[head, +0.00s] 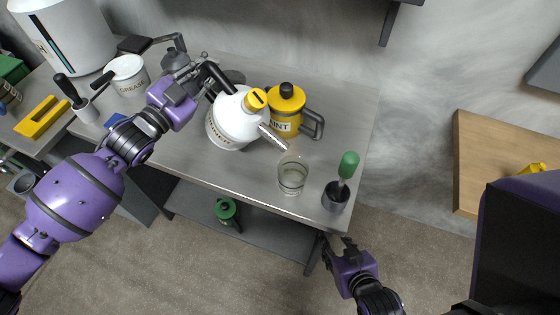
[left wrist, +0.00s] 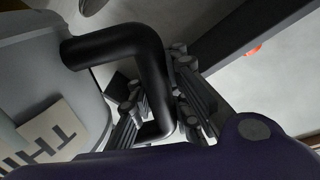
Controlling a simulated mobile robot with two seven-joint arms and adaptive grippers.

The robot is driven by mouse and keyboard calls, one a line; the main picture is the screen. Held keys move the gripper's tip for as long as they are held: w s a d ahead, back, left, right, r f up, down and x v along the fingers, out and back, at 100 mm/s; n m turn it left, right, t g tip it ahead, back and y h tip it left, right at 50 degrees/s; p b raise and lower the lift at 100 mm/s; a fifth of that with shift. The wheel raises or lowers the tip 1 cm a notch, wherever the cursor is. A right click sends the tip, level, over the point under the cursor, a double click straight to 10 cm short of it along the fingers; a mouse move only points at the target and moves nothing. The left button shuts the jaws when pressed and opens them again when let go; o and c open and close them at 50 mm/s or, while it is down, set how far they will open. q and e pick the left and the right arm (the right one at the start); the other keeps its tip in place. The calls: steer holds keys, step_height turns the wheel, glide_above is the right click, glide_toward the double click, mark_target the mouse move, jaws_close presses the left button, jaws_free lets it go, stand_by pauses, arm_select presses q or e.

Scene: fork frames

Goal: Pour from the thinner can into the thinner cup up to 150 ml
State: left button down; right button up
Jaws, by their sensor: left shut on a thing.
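The white thinner can (head: 232,122) has a yellow cap, a silver spout and a black handle; its label is partly readable in the left wrist view (left wrist: 50,135). My left gripper (head: 205,80) is shut on the black handle, which passes between its fingers in the left wrist view (left wrist: 156,90). The can looks tilted to the right, its spout tip close to the rim of the clear thinner cup (head: 291,178). The cup stands upright near the table's front edge; I cannot tell its liquid level. My right gripper (head: 340,244) is off the table's front right corner, holding nothing visible.
A dark pot with a green-handled brush (head: 346,167) stands right of the cup. The grease tin (head: 128,75) and a yellow block (head: 42,117) are at the left. A wooden table (head: 500,140) is at right.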

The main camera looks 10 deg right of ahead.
arm_select(q)
steer(key=shift+s+d+r+m, duration=0.15)
steer(key=shift+d+m, duration=0.05)
steer(key=shift+m, duration=0.1)
arm_select(e)
steer(key=shift+r, duration=0.1)
stand_by(2.9)
arm_select(q)
steer(key=shift+s+d+r+p, duration=0.1)
steer(key=shift+d+r+p, duration=0.1)
steer(key=shift+p, duration=0.2)
arm_select(e)
steer(key=shift+w+r, duration=0.5)
steer(key=shift+r, duration=0.15)
stand_by(2.1)
steer(key=shift+f, duration=0.1)
